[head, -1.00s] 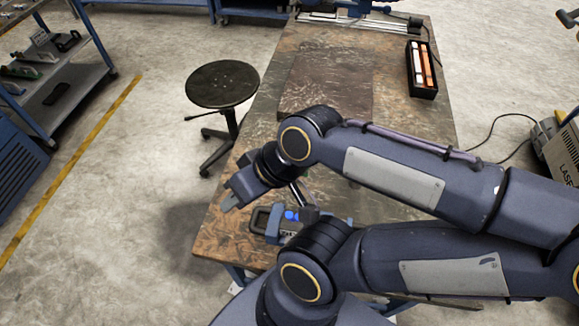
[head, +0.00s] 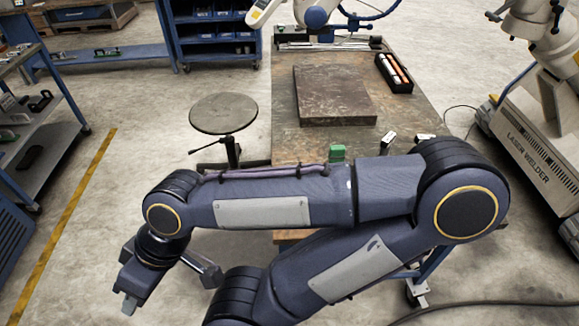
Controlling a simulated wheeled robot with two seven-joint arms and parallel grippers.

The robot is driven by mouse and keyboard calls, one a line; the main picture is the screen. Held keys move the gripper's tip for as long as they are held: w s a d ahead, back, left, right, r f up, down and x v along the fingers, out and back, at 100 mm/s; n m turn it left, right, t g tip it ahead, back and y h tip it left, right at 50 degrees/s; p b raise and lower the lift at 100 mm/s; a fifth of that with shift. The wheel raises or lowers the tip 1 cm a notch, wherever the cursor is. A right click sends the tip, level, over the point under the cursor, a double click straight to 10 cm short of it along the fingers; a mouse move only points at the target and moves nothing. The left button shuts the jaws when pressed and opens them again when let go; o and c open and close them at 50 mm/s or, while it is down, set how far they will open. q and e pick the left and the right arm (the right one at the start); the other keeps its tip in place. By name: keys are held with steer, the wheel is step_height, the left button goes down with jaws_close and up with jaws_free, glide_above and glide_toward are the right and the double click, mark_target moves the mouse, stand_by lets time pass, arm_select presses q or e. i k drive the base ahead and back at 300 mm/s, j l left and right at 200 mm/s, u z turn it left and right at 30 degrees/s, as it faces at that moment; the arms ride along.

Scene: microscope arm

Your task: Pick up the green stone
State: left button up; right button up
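A small green block (head: 337,153), which looks like the green stone, sits on the brown worktable (head: 420,103), just beyond my forearm. Its lower part is close to the arm's edge in the head view. The forearm crosses in front of the near half of the table. My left gripper (head: 170,290) hangs at the lower left, over the floor to the left of the table and well away from the green block. Its two fingers look spread apart with nothing between them. My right gripper is not in view.
A dark flat slab (head: 332,95) lies mid-table, with a black box of sticks (head: 395,73) at its right. Small black-and-white items (head: 387,142) lie right of the green block. A round stool (head: 223,113) stands left of the table; a laser welder (head: 530,150) stands right.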

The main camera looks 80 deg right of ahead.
mark_target(337, 153)
steer(key=i+j+z, duration=0.1)
steer(key=i+z, duration=0.25)
steer(key=i, duration=0.2)
steer(key=i+j+z, duration=0.35)
steer(key=i, duration=0.15)
steer(key=i+l+z, duration=0.15)
steer(key=z, duration=0.35)
steer(key=i+z, duration=0.6)
steer(key=z, duration=0.35)
steer(key=i+j+z, duration=0.1)
steer(key=i+z, duration=0.15)
steer(key=z, duration=0.2)
steer(key=i+l+z, duration=0.25)
steer(key=z, duration=0.25)
steer(key=i+z, duration=0.5)
steer(key=i+l, duration=0.1)
steer(key=i, duration=0.25)
